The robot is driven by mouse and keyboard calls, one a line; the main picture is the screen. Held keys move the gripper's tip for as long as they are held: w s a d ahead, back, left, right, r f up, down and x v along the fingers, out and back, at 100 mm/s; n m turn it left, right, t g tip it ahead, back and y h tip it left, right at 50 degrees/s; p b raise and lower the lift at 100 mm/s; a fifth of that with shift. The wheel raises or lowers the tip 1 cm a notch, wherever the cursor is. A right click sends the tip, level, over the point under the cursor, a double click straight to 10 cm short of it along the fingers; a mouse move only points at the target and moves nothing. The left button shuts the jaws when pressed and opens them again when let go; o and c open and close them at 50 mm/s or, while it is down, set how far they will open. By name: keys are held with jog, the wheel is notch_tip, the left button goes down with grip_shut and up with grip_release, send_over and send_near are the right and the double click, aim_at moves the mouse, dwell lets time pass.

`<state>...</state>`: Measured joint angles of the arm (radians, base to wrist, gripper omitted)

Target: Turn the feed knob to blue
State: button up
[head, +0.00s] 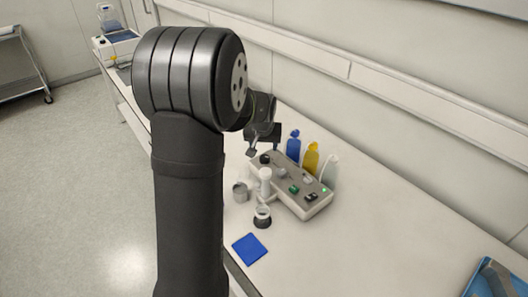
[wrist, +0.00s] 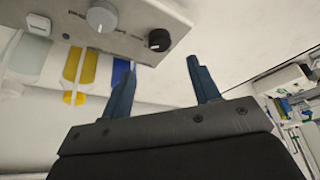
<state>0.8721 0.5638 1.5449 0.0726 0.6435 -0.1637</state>
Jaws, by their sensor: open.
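The control box (head: 318,204) stands on the bench with a large grey knob (head: 281,173) and a smaller black knob (head: 265,158) at its far left end. In the wrist view, the grey knob (wrist: 102,16) and black knob (wrist: 159,40) show at the top; their labels are too small to read. Blue (head: 293,147), yellow (head: 311,158) and pale (head: 330,170) containers stand behind the box. My gripper (head: 263,147) is over the box's far left end, partly behind my arm. In the wrist view, its fingers (wrist: 161,72) are apart and empty, near the black knob and touching neither knob.
A white upright piece (head: 264,185), a grey cup (head: 240,192) and a dark-based round vessel (head: 262,216) stand in front of the box. A blue square (head: 250,249) lies nearer. A blue tray (head: 492,279) is at right. The bench between is clear; the wall runs behind.

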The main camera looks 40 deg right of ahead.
jog(key=v, duration=0.9)
jog(key=m+g+y, duration=0.3)
jog(key=m, duration=0.8)
send_near(264, 157)
notch_tip(264, 157, down, 9)
jog(key=shift+w+d+f, duration=0.1)
jog(key=shift+w+d, duration=0.05)
jog(key=c, duration=1)
